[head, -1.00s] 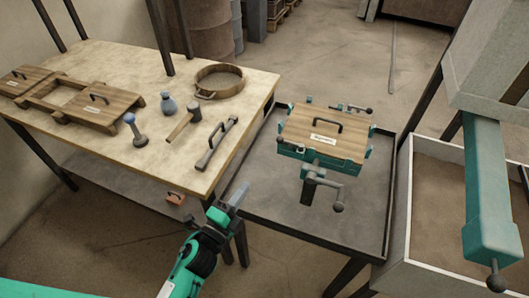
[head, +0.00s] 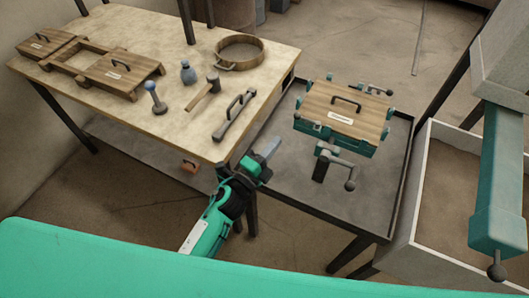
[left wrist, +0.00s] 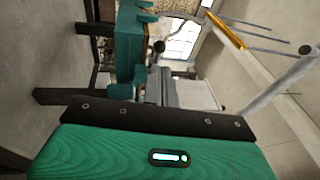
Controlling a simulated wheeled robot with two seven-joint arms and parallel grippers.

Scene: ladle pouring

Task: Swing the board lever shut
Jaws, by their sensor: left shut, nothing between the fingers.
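The wooden board (head: 330,102) with a black handle and a white label lies on a teal frame (head: 350,146) on the grey tray stand. A small dark lever with a round knob (head: 377,90) sits at the board's far right edge. A small clamp part (head: 310,127) shows at the near left edge. The left wrist view shows teal machine parts (left wrist: 130,40) and a dark ball knob (left wrist: 160,47). My right gripper is out of view.
The wooden table (head: 180,130) at left holds a hammer (head: 203,93), a round sieve (head: 240,65), a handled bar (head: 234,116) and wooden frames (head: 120,72). The tray (head: 285,190) has bare room left of the frame.

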